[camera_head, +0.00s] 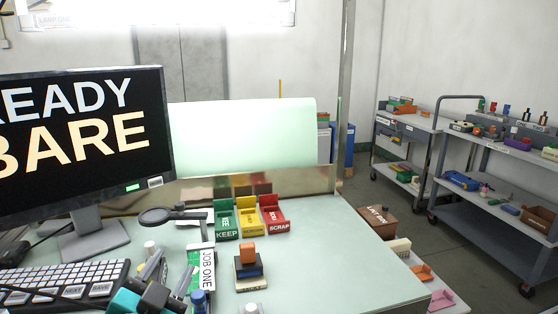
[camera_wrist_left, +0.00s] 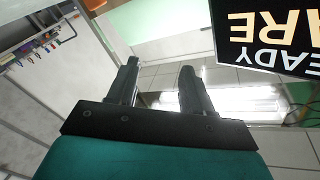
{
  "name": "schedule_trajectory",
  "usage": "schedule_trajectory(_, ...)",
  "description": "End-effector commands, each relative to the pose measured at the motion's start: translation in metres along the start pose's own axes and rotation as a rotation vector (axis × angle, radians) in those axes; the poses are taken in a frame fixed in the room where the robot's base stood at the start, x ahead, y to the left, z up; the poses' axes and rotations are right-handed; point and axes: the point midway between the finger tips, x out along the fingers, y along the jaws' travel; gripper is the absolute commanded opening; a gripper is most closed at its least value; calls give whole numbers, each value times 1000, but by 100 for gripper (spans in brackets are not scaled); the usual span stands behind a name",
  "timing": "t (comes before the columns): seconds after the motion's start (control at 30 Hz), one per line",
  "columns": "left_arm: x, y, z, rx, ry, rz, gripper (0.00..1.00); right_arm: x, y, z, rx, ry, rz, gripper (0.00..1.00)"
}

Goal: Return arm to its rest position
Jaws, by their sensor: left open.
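My left gripper (camera_head: 172,268) is low in the head view, above the near left part of the pale green worktop (camera_head: 330,268), between the keyboard and the JOB ONE card. It also shows in the left wrist view (camera_wrist_left: 160,76), where its two dark fingers stand well apart with nothing between them. The teal body of my left arm (camera_head: 125,302) shows behind the fingers. My right gripper is in neither view.
A monitor (camera_head: 80,135) and keyboard (camera_head: 65,284) stand at left. A magnifier (camera_head: 160,215), JOB ONE card (camera_head: 206,270), green tray (camera_head: 226,219), yellow tray (camera_head: 249,217), red tray (camera_head: 273,214) and orange-topped block (camera_head: 248,256) crowd the middle. The worktop's right part is clear.

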Motion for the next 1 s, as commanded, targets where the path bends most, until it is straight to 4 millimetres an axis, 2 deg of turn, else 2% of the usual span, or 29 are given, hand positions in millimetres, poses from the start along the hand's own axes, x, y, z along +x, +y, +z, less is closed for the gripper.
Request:
schedule_trajectory(0.03, -14, 5, 28, -58, -133, 13, 50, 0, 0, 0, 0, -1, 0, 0)
schedule_trajectory(0.1, -38, 14, 64, -127, -318, 42, 50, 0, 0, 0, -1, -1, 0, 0)
schedule_trajectory(0.2, -77, 30, 104, -205, -556, 100, 50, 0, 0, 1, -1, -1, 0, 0)
schedule_trajectory(0.3, -113, 45, 130, -257, -735, 161, 50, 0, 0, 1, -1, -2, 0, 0)
schedule_trajectory(0.5, -176, 68, 156, -324, -996, 276, 50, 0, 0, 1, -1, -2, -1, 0)
schedule_trajectory(0.73, -241, 87, 164, -378, -1227, 413, 50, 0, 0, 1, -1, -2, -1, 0)
schedule_trajectory(0.77, -246, 89, 165, -382, -1245, 426, 50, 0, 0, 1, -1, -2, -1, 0)
schedule_trajectory(0.8, -238, 91, 167, -381, -1214, 417, 50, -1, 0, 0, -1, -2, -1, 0)
schedule_trajectory(1.0, -218, 102, 178, -393, -1114, 398, 50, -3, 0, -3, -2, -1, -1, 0)
